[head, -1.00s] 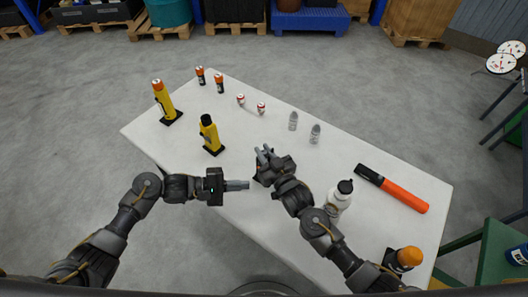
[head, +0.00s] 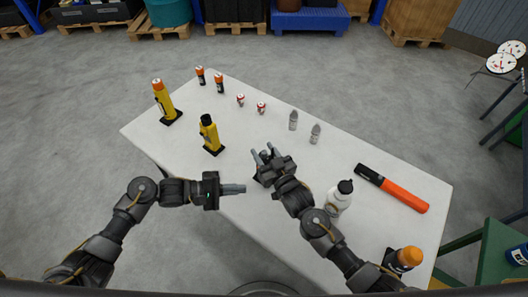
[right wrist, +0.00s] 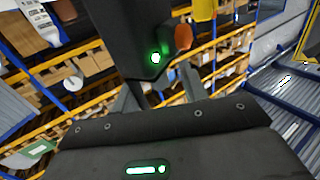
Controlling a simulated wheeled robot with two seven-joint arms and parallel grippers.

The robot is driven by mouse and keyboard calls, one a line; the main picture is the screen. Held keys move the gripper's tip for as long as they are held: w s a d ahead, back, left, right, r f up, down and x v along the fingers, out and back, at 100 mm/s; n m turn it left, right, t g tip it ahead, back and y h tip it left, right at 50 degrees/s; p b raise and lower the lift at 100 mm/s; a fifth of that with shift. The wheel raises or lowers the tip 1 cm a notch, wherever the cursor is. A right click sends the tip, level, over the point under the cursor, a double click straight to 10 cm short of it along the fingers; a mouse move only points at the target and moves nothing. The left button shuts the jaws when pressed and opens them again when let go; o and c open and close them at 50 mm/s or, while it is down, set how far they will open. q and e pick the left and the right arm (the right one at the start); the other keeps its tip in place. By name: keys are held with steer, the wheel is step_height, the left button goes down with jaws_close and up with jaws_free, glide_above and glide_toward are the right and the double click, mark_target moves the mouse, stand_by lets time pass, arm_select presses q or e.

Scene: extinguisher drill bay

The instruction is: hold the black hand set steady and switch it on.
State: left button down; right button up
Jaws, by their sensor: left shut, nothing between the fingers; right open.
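In the right wrist view a black body with a lit green dot and an orange part, which looks like the hand set (right wrist: 140,35), stands beyond my right palm. In the head view I cannot make out the hand set clearly. My right gripper (head: 265,154) is open above the middle of the table, its fingers pointing away. My left gripper (head: 242,188) is shut and empty, lower and to the left, its fingers pointing right.

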steer(key=v, duration=1.2)
steer(key=shift+w, duration=0.1)
